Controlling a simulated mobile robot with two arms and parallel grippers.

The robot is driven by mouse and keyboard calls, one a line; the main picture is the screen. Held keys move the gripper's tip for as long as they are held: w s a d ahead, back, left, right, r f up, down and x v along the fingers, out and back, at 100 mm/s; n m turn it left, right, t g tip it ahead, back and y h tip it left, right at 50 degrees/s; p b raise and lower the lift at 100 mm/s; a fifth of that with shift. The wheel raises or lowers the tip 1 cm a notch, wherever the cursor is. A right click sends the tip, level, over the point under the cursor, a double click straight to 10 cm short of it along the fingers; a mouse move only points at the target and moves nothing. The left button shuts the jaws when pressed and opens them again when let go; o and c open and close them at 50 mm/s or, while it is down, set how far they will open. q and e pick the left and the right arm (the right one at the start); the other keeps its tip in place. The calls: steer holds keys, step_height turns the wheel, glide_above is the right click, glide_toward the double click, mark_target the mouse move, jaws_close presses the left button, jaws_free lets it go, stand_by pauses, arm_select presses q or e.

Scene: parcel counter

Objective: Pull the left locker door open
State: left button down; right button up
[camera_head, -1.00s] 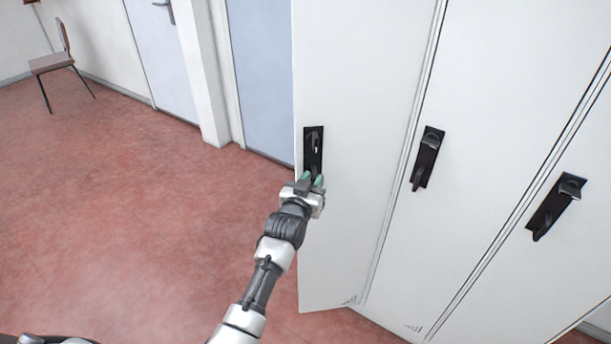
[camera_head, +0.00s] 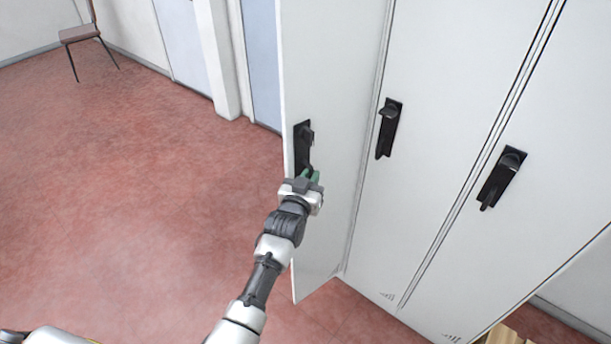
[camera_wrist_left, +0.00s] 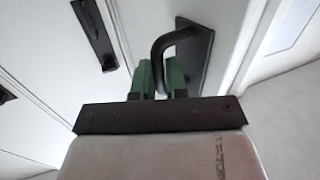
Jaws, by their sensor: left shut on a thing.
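The left locker door (camera_head: 335,100) is a tall white panel standing partly open, its left edge swung out toward me and its right side at the neighbouring door. Its black handle (camera_head: 303,146) sits near the left edge. My left gripper (camera_head: 310,176), with green fingertips, is shut on the lower part of this handle. In the left wrist view the fingers (camera_wrist_left: 160,80) close around the end of the curved black handle bar (camera_wrist_left: 172,40). The fingertips partly hide the bar. My right gripper is not in view.
Two more white locker doors with black handles (camera_head: 388,128) (camera_head: 502,176) stand closed to the right. Red floor (camera_head: 150,210) is clear on the left. A chair (camera_head: 80,34) stands far back left. A wooden thing (camera_head: 505,336) shows at the bottom right.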

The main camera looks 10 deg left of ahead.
arm_select(q)
steer(key=shift+w+d+r, duration=0.1)
steer(key=shift+d+r, duration=0.05)
steer(key=shift+r, duration=0.25)
steer(key=shift+w+d+r, duration=0.1)
steer(key=shift+d+r, duration=0.05)
steer(key=shift+r, duration=0.25)
steer(key=c, duration=1.5)
jaws_free()
steer(key=shift+c, duration=0.2)
steer(key=o, duration=0.3)
steer(key=shift+w+d+f, duration=0.1)
steer(key=shift+w+d, duration=0.1)
steer(key=shift+w, duration=0.05)
steer(key=shift+o, duration=0.2)
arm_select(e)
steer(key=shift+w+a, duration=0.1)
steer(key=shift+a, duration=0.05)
arm_select(q)
steer(key=shift+a+f, duration=0.1)
steer(key=s+a+b, duration=0.1)
steer(key=s, duration=1)
steer(key=shift+f, duration=0.45)
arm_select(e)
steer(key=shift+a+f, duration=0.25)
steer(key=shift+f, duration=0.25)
